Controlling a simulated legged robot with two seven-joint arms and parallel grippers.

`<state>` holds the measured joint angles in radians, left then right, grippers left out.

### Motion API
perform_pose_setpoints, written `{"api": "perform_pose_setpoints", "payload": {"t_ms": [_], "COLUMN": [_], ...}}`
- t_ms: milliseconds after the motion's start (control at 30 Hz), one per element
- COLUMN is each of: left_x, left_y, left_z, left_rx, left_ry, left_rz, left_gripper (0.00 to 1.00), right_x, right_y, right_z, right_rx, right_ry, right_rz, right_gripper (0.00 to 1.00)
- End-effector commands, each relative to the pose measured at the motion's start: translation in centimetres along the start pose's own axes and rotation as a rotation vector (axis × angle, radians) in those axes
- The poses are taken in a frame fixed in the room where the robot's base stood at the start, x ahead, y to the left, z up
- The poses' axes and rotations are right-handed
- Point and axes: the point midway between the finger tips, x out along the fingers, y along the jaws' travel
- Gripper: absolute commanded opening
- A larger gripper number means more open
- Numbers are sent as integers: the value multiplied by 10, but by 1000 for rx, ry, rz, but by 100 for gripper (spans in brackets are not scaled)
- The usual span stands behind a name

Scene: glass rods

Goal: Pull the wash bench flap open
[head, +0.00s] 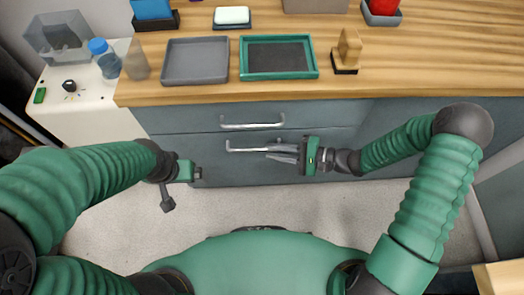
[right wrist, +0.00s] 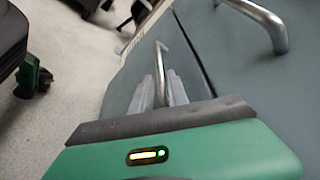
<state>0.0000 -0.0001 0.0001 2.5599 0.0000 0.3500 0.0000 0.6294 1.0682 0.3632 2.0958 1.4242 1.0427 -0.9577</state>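The wash bench flap (head: 215,172) is the lower grey-blue front panel under the wooden top; it looks closed or nearly so. Its silver bar handle (head: 245,150) runs across it, and it also shows in the right wrist view (right wrist: 160,62). My right gripper (head: 271,152) is at the right part of this handle. In the right wrist view its two grey fingers (right wrist: 161,88) lie close on either side of the bar and appear shut on it. My left gripper (head: 198,173) is away from the flap handle, to its left; its finger opening is unclear.
A second bar handle (head: 252,122) sits on the panel above. On the bench top are a grey tray (head: 196,76), a green-rimmed tray (head: 316,70) and a wooden-handled brush (head: 348,50). A white unit (head: 80,115) stands left. The floor (head: 215,212) before the flap is clear.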

Motion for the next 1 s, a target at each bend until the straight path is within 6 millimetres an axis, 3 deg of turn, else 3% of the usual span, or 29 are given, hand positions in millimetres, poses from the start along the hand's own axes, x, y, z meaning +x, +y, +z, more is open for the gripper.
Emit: {"api": "perform_pose_setpoints", "payload": {"t_ms": [100,267,533,700,1000], "left_x": [12,15,15,15,15], "left_y": [0,0,0,0,0], "left_z": [3,4,4,4,4], "left_rx": [0,0,0,0,0], "left_ry": [0,0,0,0,0], "left_rz": [0,0,0,0,0], "left_gripper": [95,95,95,95,95], "right_x": [26,42,44,44,44], "right_y": [3,1,0,0,1], "right_z": [-1,0,0,0,0], "right_rx": [-1,-1,-1,0,1], "right_ry": [-3,0,1,1,1], "right_rz": [2,2,1,2,3], "right_gripper": [20,20,20,0,0]}}
